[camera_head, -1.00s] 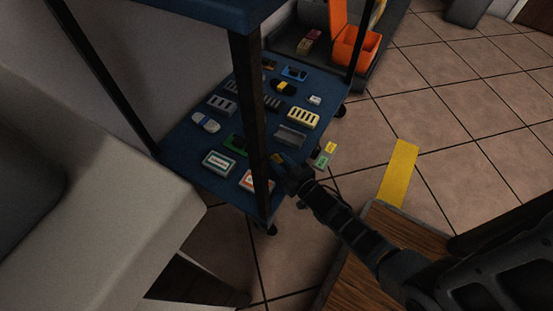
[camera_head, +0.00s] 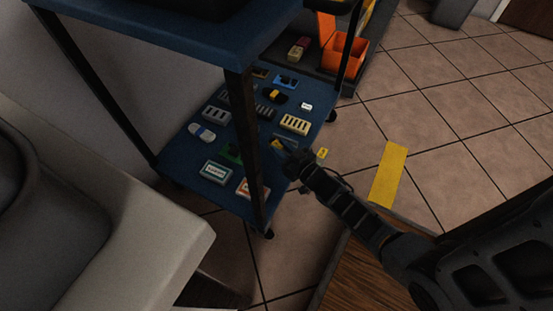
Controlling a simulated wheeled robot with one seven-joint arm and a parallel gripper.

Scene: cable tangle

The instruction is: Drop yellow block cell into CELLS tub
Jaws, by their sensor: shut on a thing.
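My gripper (camera_head: 285,152) reaches over the lower shelf of a blue trolley, near its right edge. It is shut on a small yellow block (camera_head: 277,144), of which only a little shows at the fingertips; the dark fingers and wrist hide the rest. An orange tub (camera_head: 345,55) stands beyond the trolley at the top, its upper part cut by a trolley post. No CELLS label can be read in this view.
The trolley's lower shelf (camera_head: 180,165) bears several small parts, including a cream slotted block (camera_head: 295,124). A dark trolley post (camera_head: 246,150) stands just left of my gripper. A small yellow piece (camera_head: 322,154) shows beside my wrist. Tiled floor with a yellow strip (camera_head: 388,174) is open at right.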

